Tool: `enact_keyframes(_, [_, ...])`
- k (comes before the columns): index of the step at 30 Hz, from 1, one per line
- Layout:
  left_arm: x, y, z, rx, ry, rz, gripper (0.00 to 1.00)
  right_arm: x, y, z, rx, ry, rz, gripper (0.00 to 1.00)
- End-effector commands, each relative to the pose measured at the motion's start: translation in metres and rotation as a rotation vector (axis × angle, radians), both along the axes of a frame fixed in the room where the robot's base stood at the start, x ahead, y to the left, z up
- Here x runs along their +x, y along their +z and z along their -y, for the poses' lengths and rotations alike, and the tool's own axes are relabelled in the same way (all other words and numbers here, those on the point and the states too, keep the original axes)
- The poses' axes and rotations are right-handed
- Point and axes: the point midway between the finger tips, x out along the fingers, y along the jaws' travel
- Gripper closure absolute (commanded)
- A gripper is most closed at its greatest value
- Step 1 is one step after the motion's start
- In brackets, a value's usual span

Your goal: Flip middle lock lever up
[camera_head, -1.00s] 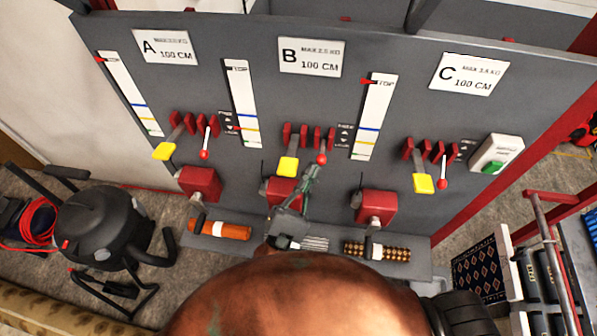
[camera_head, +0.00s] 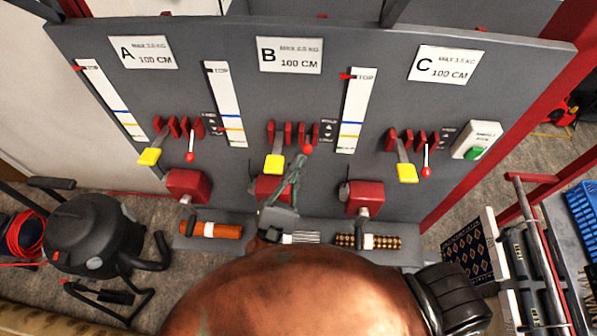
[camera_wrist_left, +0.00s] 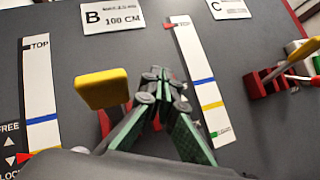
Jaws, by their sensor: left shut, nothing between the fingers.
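On the middle station, under the B sign (camera_head: 290,55), a lock lever with a red ball knob (camera_head: 307,149) sits right of a yellow-handled lever (camera_head: 273,163). The knob sits closer to its red brackets than the hanging red knobs at A (camera_head: 190,157) and C (camera_head: 426,171). My left gripper (camera_head: 301,160) is shut and empty, its tips just below the middle red knob, touching or very near it. In the left wrist view the shut fingertips (camera_wrist_left: 160,77) are right of the yellow handle (camera_wrist_left: 102,88); the red knob is hidden there. My right gripper is not in view.
Red blocks (camera_head: 188,183) project below the levers. A grey shelf (camera_head: 330,224) below them holds an orange roll (camera_head: 215,230) and a beaded roll (camera_head: 366,241). A black vacuum (camera_head: 92,234) stands at left. A red-railed rack (camera_head: 535,240) is at right.

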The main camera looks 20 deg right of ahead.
Motion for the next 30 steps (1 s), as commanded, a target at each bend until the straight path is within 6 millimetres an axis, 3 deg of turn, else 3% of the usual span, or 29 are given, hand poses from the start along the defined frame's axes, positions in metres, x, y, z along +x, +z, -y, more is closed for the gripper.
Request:
enact_keyframes(8, [-0.008, -0.011, -0.009, 0.005, 0.000, -0.001, 1.00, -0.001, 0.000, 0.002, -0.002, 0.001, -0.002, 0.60])
enact_keyframes(21, [-0.052, -0.065, -0.056, 0.005, 0.000, -0.001, 1.00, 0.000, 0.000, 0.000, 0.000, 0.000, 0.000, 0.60])
enact_keyframes(30, [-0.063, -0.076, -0.069, 0.001, 0.001, 0.001, 1.00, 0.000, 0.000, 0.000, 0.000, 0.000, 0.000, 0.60])
